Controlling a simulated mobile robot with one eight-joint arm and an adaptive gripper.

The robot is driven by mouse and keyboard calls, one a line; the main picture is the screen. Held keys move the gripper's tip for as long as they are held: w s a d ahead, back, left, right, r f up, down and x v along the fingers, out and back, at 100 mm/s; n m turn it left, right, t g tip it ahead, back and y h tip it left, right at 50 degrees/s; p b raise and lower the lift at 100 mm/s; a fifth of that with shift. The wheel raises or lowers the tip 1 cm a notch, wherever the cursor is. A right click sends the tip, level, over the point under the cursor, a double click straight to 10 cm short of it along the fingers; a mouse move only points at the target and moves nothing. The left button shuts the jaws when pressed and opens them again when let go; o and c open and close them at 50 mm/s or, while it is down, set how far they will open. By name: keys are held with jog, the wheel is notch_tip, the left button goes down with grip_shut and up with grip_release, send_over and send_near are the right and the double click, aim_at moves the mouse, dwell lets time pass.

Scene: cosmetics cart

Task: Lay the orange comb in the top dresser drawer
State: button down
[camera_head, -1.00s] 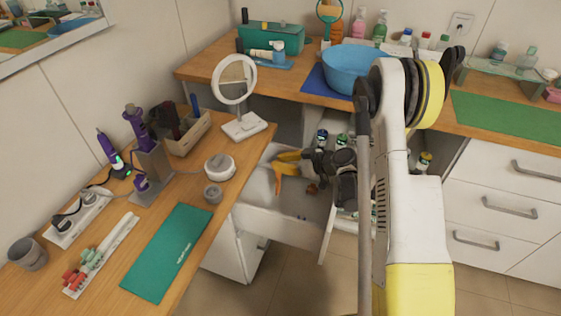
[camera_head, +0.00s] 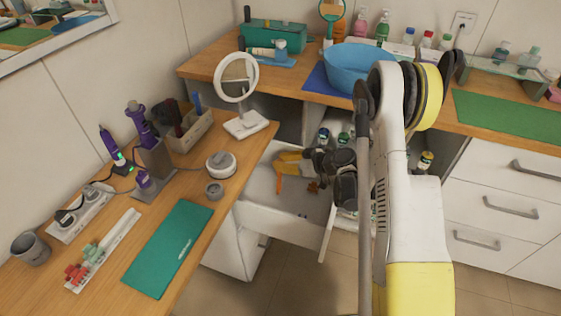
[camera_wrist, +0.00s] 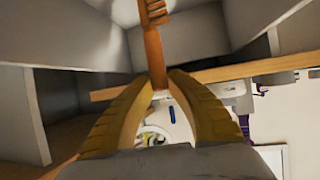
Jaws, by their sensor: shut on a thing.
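The orange comb (camera_head: 279,184) hangs from my gripper (camera_head: 281,165) over the inside of an open pale drawer (camera_head: 285,224). In the wrist view, my gripper's yellow fingers (camera_wrist: 162,77) are closed on the comb's handle. The comb (camera_wrist: 153,42) points away from the fingers, its toothed end at the top edge of that view. Pale panels surround it there. Whether the comb touches the drawer floor cannot be told. My wrist and arm hide part of the drawer's right side.
The wooden worktop (camera_head: 222,205) with a ring mirror (camera_head: 237,80), a round white jar (camera_head: 220,165) and a teal mat (camera_head: 168,248) lies left of the drawer. Several bottles stand in an open compartment behind. A blue basin (camera_head: 352,68) sits on the back counter.

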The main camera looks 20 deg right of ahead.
aim_at(279, 178)
jog(key=shift+f, duration=1.15)
dwell(0.4)
